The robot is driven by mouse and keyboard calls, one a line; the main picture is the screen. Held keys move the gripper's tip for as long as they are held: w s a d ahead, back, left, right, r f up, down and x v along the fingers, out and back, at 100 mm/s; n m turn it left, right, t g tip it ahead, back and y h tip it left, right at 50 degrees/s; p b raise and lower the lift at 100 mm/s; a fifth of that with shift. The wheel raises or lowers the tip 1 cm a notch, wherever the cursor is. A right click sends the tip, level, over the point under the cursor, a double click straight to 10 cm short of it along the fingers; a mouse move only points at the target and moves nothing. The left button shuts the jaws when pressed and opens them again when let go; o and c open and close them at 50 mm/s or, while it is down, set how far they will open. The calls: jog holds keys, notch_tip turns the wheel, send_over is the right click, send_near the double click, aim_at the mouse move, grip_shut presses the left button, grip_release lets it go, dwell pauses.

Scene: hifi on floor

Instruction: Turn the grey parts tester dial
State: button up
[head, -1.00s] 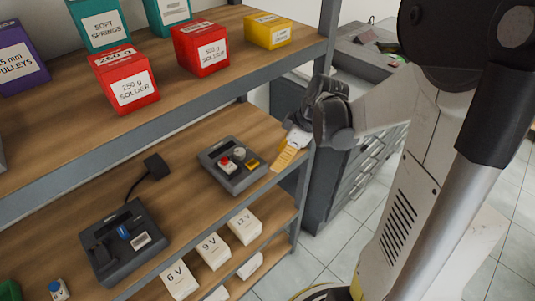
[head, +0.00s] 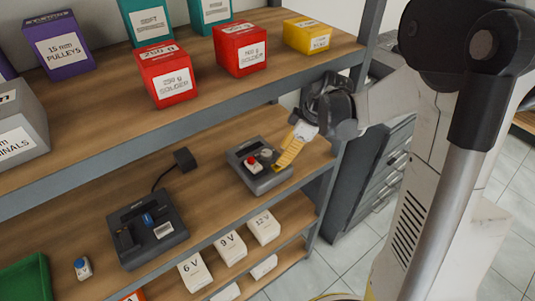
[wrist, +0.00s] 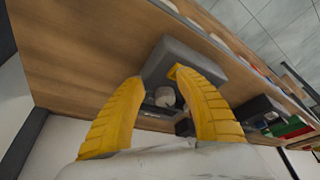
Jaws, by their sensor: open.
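The grey parts tester (head: 263,182) sits on the middle wooden shelf in the head view, near its right end. Its round grey dial (head: 266,153) is on top, beside a red button (head: 251,163) on a white base. My gripper (head: 282,162) is at the tester's right side, its yellow fingers pointing down toward the dial and partly covering the box. In the wrist view the dial (wrist: 165,97) shows between the two spread fingers of my gripper (wrist: 153,77), and the tester's grey housing (wrist: 185,55) lies beyond. I cannot tell whether a finger touches it.
The upper shelf edge (head: 200,113) runs close above my gripper. A dark device (head: 150,245) with a blue part and a cord stands left on the same shelf. White voltage boxes (head: 230,246) stand below. Red boxes (head: 241,48) stand above.

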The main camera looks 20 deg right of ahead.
aim_at(266, 152)
jog(key=a, duration=0.1)
jog(key=w+a, duration=0.1)
jog(key=a, duration=0.1)
jog(key=w+a+b, duration=0.1)
jog(key=shift+w+a, duration=0.15)
jog(key=shift+w, duration=0.1)
jog(key=shift+w+a+f+b, duration=0.15)
jog(key=shift+a+f+b, duration=0.15)
jog(key=shift+f, duration=0.25)
grip_shut()
